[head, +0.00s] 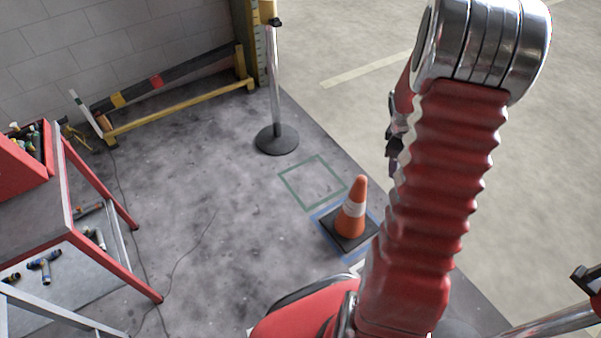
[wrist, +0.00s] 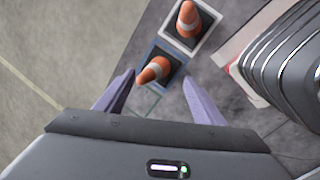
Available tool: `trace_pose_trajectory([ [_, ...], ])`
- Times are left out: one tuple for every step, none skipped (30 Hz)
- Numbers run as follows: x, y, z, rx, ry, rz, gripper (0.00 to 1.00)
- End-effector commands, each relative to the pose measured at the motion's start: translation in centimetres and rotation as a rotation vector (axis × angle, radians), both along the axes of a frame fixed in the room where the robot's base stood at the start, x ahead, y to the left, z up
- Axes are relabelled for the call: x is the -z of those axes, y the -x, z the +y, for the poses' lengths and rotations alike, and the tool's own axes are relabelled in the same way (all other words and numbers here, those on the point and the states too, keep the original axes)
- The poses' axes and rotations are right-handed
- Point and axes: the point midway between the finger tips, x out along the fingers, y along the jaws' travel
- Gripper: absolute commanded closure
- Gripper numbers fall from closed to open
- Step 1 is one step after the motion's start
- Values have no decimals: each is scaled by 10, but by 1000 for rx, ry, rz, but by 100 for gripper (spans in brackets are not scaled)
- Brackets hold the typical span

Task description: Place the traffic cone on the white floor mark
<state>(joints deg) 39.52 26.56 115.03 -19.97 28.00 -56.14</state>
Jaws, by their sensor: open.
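One cone (wrist: 188,22) stands inside the white floor mark (wrist: 197,52), a white square outline. The other cone (wrist: 156,70) stands on the blue floor mark (wrist: 145,57); it also shows upright in the head view (head: 352,212). My arm hides the first cone in the head view. My gripper (wrist: 158,79) is open and empty, high above the floor. In the wrist view the blue-mark cone appears between the fingertips, well beyond them. In the head view the gripper (head: 393,145) is partly hidden behind my arm.
An empty green floor mark (head: 312,182) lies beside the blue one. A post (head: 275,100) on a round black base stands behind it. A red workbench (head: 105,185) is at left, a yellow barrier frame (head: 175,115) by the wall. Cables cross the otherwise open grey floor.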

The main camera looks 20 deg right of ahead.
Motion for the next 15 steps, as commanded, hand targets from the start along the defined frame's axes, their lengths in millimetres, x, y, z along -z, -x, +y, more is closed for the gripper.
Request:
trace_pose_trajectory([
  [-17,-6,12,11,6,-21,37],
  [-25,-8,18,22,6,-31,37],
  [-35,-11,27,36,6,-43,37],
  [-42,-13,34,47,6,-54,37],
  [-50,-15,40,56,6,-65,37],
  [-60,-17,50,70,5,-79,37],
  [-67,-18,57,80,4,-89,37],
  [-74,-19,64,90,3,-100,37],
  [-83,-20,73,104,1,-114,37],
  [-91,-21,80,112,-1,-125,37],
  [-97,-21,87,124,-3,-136,37],
  [-106,-21,97,137,-8,-149,37],
  [-112,-21,105,146,-11,-161,37],
  [-119,-21,112,155,-13,-171,37],
  [-127,-20,121,167,-18,-185,37],
])
